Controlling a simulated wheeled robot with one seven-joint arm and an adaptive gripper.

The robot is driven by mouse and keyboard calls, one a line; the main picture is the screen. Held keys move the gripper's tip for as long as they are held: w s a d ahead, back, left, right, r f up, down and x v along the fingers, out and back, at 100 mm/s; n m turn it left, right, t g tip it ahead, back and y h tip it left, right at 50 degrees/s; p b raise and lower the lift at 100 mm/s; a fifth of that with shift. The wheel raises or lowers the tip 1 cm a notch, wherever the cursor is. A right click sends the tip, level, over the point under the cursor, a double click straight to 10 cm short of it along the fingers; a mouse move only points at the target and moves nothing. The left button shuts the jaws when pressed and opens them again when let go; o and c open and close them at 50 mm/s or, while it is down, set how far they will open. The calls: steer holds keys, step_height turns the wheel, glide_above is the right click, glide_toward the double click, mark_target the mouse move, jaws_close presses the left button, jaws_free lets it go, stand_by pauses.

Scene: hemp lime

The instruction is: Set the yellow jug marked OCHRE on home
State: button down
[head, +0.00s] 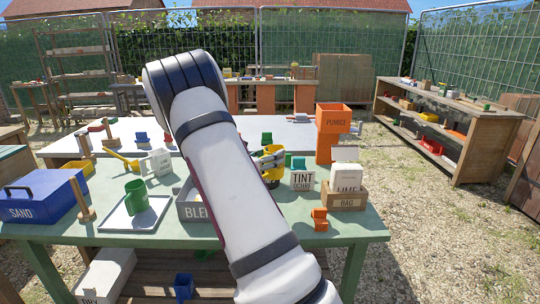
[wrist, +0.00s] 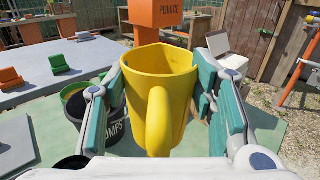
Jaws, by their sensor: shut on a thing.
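The yellow jug (wrist: 158,95) is held upright between the teal fingers of my gripper (wrist: 162,78) in the wrist view. Its handle faces the camera and its open mouth faces up. No lettering shows on the side I see. My arm covers part of the table there. I cannot tell which spot is home, or whether the jug's base touches anything.
A dark bucket ending in "UMPS" (wrist: 114,132) stands just left of the jug. A green jug (head: 136,196) on a white tray, a BLEND tray (head: 190,212) and blue SAND box (head: 40,199) are left.

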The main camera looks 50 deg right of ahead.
step_height(320, 180, down, 13)
steer(key=b, duration=0.5)
steer(key=shift+r, duration=0.15)
stand_by(0.4)
steer(key=shift+f, duration=0.65)
stand_by(4.1)
steer(key=shift+c, duration=0.2)
jaws_free()
steer(key=shift+o, duration=0.2)
steer(key=shift+a, duration=0.15)
stand_by(0.7)
